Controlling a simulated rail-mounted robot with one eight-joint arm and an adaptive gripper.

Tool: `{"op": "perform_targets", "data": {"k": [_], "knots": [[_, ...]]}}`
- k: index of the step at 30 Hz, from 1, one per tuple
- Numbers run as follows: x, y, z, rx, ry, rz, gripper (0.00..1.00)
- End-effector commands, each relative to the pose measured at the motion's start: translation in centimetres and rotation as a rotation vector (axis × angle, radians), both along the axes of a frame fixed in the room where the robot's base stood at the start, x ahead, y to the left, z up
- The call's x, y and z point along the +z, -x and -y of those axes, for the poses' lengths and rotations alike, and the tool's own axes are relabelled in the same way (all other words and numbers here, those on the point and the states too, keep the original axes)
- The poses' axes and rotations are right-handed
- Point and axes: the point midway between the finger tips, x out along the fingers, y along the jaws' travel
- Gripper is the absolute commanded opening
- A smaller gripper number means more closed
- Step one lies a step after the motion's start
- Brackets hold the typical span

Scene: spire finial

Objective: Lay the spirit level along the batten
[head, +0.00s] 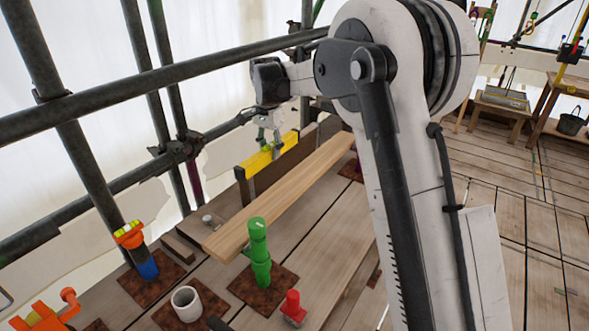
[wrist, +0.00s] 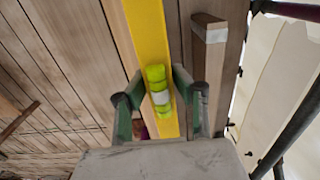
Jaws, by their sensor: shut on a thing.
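The yellow spirit level (head: 257,163) is in my gripper (head: 270,141), left of the batten in the head view and roughly parallel to it. The wrist view shows the level (wrist: 146,28) running between my gripper's fingers (wrist: 160,105), with its bright green vial between them. My gripper is shut on the level. The batten (head: 285,192) is a long pale wooden strip lying beyond the green cylinder. A pale strip, likely the batten (wrist: 112,25), shows left of the level in the wrist view. I cannot tell the height gap between them.
A green cylinder (head: 259,250) stands at the batten's near end. A red-topped piece (head: 293,308), a white cup (head: 186,303) and a blue-and-orange piece (head: 138,250) stand nearby. A scaffold rail (head: 160,82) passes behind my gripper. Open planks (head: 520,200) lie to the right.

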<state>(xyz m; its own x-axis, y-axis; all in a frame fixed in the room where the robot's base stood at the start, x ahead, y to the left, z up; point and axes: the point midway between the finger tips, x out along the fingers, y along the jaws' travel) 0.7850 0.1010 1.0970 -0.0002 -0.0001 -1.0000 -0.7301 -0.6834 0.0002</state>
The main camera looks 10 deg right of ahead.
Motion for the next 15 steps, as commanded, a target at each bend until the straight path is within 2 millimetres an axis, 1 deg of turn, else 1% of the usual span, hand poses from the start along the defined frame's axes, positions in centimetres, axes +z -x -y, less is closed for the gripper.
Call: {"op": "perform_targets", "data": {"k": [1, 9, 15], "knots": [[-0.4, -0.3, 0.9, -0.005, 0.0, 0.0, 0.0], [-3.6, -2.2, 5.9, -0.004, 0.0, 0.0, 0.0], [-5.6, -3.4, 9.0, -0.001, 0.0, 0.0, 0.0]]}}
